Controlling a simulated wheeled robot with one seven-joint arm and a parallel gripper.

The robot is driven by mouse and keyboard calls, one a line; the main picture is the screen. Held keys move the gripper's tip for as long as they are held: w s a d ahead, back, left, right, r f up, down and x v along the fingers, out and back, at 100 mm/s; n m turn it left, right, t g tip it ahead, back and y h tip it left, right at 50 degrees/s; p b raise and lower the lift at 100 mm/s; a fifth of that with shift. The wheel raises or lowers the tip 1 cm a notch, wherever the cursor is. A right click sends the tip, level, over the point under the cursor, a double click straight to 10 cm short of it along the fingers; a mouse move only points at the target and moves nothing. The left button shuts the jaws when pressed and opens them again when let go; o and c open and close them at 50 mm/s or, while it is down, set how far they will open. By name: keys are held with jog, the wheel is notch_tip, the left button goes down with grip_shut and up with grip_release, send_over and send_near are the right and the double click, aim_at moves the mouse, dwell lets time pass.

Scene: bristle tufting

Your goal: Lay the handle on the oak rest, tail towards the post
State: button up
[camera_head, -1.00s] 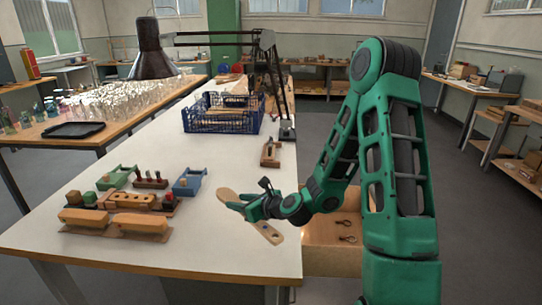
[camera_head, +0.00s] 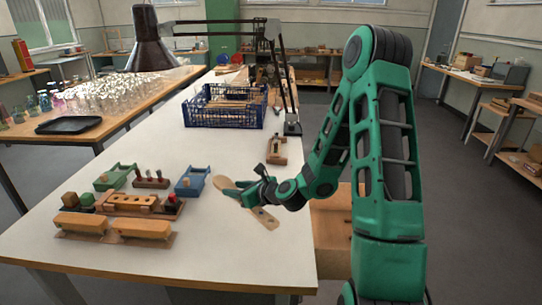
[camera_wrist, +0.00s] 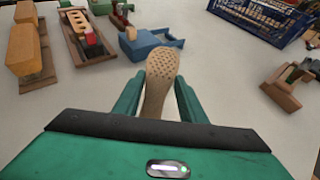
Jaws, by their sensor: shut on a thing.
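My gripper (camera_head: 245,190) is shut on the handle (camera_head: 264,217), a pale wooden brush body, over the right part of the white table. In the wrist view its rounded head, dotted with holes, points away between my green fingers (camera_wrist: 158,95). Its narrower tail, with a hole, points to the table's near right in the head view. I cannot tell whether it touches the table. A small wooden stand with an upright piece (camera_head: 277,152) stands just beyond my gripper; it also shows in the wrist view (camera_wrist: 286,84). It may be the oak rest, but I cannot tell for sure.
Left of my gripper stand a blue box (camera_head: 192,181), a green box (camera_head: 115,177), a rack with dark pegs (camera_head: 150,180) and two orange wooden blocks (camera_head: 142,229). A blue crate (camera_head: 225,115) and a black lamp base (camera_head: 291,129) stand farther back. The table's front middle is clear.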

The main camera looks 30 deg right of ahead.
jog(key=shift+y, duration=0.3)
jog(key=w+d, duration=0.2)
jog(key=w, duration=0.1)
jog(key=w+d+r, duration=0.1)
jog(key=w+d, duration=0.2)
jog(key=w, duration=0.1)
jog(key=w+d+r, duration=0.1)
jog(key=w+d, duration=0.2)
jog(key=shift+w, duration=0.25)
jog(key=w+d+r, duration=0.4)
jog(key=w+d, duration=0.4)
jog(key=d, duration=0.3)
jog(key=w+a+h, duration=0.1)
jog(key=w+a, duration=0.3)
jog(key=a, duration=0.9)
send_over(247, 161)
notch_tip(247, 161, down, 7)
jog(key=shift+w, duration=0.1)
jog(key=shift+f, duration=2.05)
jog(key=o, duration=1.1)
